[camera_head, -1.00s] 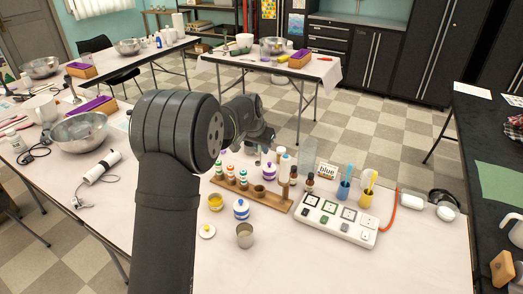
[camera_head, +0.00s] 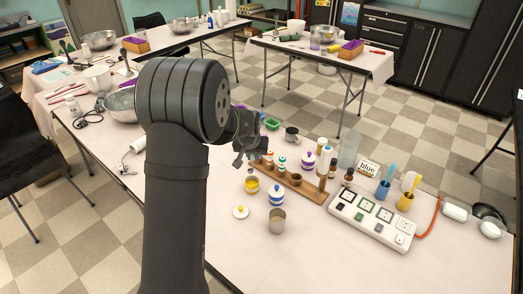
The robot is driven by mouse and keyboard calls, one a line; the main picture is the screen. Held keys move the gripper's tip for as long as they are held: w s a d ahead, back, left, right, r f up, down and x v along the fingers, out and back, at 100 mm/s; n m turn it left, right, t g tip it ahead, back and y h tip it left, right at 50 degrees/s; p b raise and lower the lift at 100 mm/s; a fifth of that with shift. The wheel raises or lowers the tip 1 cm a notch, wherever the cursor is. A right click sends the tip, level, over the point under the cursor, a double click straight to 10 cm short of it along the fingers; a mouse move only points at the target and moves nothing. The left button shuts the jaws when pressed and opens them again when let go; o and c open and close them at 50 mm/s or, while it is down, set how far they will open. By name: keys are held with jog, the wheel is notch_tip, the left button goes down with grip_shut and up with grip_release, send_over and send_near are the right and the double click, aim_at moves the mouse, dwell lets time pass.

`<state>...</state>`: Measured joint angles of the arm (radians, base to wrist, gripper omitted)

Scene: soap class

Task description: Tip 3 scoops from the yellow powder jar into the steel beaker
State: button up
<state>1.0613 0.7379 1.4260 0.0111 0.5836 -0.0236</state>
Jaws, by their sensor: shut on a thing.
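The yellow powder jar (camera_head: 251,185) stands open on the white table, with yellow powder showing at its top. Its white lid with a yellow knob (camera_head: 240,212) lies in front of it. The steel beaker (camera_head: 276,221) stands upright to the right of the lid, in front of a lidded blue-striped jar (camera_head: 277,196). My gripper (camera_head: 241,158) is above and behind the yellow jar, apart from it. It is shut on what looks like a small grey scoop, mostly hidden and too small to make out. I cannot tell whether the scoop holds powder.
A wooden rack (camera_head: 314,190) with small jars and bottles stands behind the striped jar. A white panel (camera_head: 371,220) with square pads lies to the right. Cups with blue and yellow tools stand behind the panel. The table front around the beaker is clear.

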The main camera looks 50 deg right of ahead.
jog(key=shift+f, duration=4.15)
jog(key=shift+r, duration=0.1)
jog(key=shift+r, duration=4.5)
